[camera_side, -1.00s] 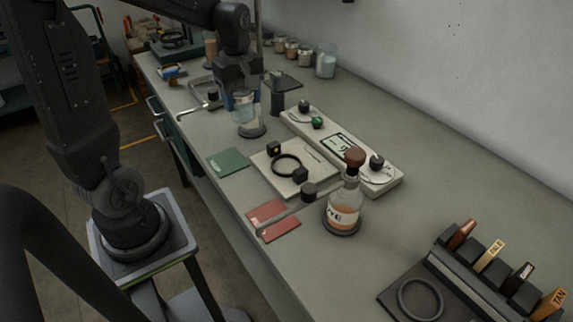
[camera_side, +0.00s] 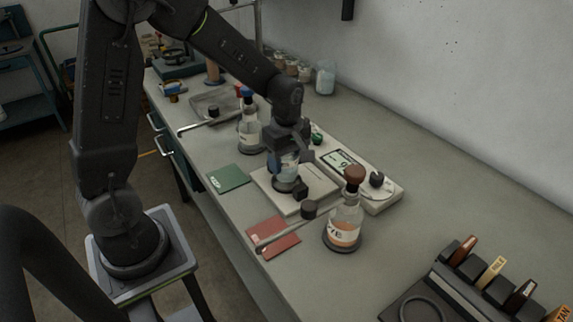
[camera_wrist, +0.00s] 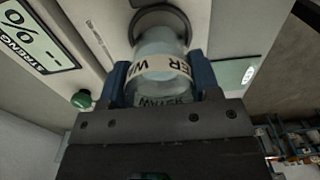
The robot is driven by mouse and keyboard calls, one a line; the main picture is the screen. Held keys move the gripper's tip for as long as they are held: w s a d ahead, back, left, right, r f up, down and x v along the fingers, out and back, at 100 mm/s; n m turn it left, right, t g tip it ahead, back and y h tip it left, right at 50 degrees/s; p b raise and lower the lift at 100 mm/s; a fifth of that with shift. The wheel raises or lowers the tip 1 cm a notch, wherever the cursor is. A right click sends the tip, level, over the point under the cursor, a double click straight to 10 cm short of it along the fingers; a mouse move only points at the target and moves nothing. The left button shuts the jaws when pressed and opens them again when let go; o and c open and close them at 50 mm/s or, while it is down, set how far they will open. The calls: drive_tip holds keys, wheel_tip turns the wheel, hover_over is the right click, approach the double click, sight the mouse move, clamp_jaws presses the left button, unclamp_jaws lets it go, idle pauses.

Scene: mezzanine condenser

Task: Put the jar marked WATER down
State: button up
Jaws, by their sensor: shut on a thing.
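The jar marked WATER (camera_wrist: 160,68) is clear, with a pale band that carries the dark lettering. My gripper (camera_wrist: 160,82) is shut on it, one blue finger on each side. In the side view my gripper (camera_side: 286,160) points down over the white plate (camera_side: 318,187), and the jar (camera_side: 290,170) is partly hidden by the fingers. A dark ring (camera_wrist: 160,18) on the plate lies at the jar's far end in the wrist view. I cannot tell whether the jar touches the ring or the plate.
A blue-stoppered bottle (camera_side: 249,130) stands behind. A display unit (camera_side: 360,175) lies to the right. Green (camera_side: 229,177) and red (camera_side: 273,237) cards lie left and in front.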

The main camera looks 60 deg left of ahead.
drive_tip(key=shift+f, duration=0.85)
drive_tip(key=shift+f, duration=0.1)
drive_tip(key=o, duration=0.9)
drive_tip(key=shift+o, duration=0.2)
wheel_tip(320, 180, up, 12)
drive_tip(key=s+d+r+m+t, duration=0.2)
drive_tip(key=s+d+m, duration=0.1)
drive_tip(key=s+m, duration=0.5)
drive_tip(key=s+d+r+m+t, duration=0.3)
drive_tip(key=s+m, duration=0.5)
drive_tip(key=m, duration=0.2)
drive_tip(key=shift+r+t, duration=0.2)
drive_tip(key=shift+t, duration=0.1)
